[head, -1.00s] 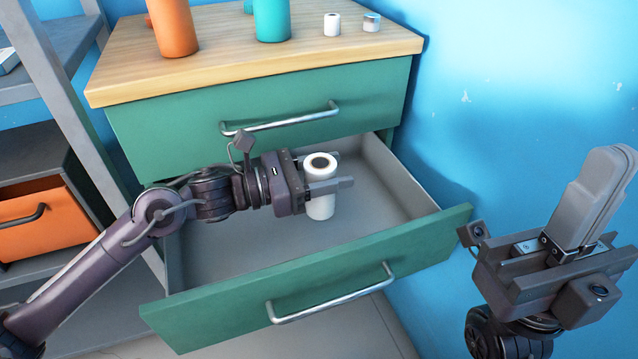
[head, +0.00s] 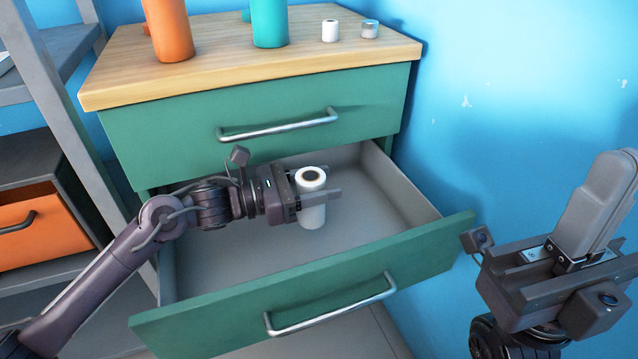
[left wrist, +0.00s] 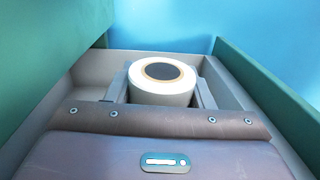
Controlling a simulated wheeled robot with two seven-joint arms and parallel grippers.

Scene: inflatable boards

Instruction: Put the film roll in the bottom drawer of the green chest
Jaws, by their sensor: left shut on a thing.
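The white film roll (head: 312,213) stands upright between the fingers of my left gripper (head: 320,194), which is shut on it. The roll is down inside the open bottom drawer (head: 372,235) of the green chest (head: 262,110). I cannot tell whether its base touches the drawer floor. The left wrist view also shows the roll (left wrist: 163,80) between the two fingers, with the drawer walls around it. My right gripper (head: 590,215) is at the right, outside the drawer and empty; its fingers look close together.
A grey shelf with an orange bin (head: 40,228) stands at left. The drawer's right half is clear.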

